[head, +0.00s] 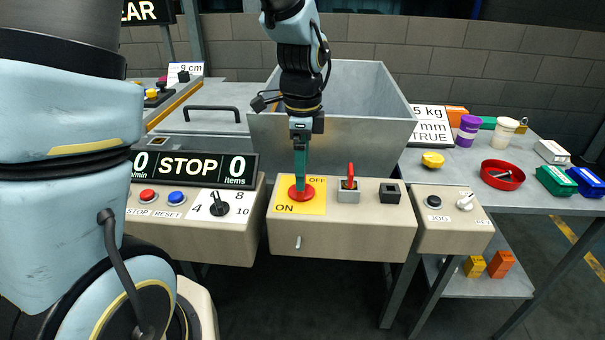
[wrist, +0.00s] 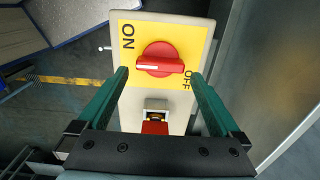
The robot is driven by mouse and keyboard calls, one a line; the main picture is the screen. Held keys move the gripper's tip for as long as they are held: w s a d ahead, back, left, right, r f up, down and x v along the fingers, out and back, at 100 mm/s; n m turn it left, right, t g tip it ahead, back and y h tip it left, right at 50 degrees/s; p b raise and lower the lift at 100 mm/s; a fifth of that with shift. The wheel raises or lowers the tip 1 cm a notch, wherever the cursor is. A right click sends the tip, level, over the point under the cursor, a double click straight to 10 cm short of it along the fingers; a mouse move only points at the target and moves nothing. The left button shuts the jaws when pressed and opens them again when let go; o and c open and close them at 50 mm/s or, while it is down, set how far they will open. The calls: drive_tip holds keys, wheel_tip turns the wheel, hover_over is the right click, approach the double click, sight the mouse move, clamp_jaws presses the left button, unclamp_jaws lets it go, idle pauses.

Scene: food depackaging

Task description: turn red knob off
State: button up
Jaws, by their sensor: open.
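The red knob (head: 302,192) sits on a yellow plate (head: 316,207) marked ON and OFF, on a beige control box. In the wrist view the knob (wrist: 160,57) has its grip bar lying across the picture, with a white mark at its left end, on the ON side. My gripper (head: 301,184) points down over the knob and hides part of it in the head view. In the wrist view its green fingers (wrist: 160,73) are open, one on each side of the knob, with a gap on both sides. I cannot tell their exact height above the plate.
A red-levered switch (head: 349,184) and a black button (head: 390,193) stand right of the knob. The switch (wrist: 155,125) shows between my fingers in the wrist view. A black selector dial (head: 219,206) is to the left. A grey metal bin (head: 345,130) rises behind.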

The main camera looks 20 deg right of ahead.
drive_tip(key=shift+f, duration=1.6)
drive_tip(key=shift+a, duration=0.1)
drive_tip(key=c, duration=1.1)
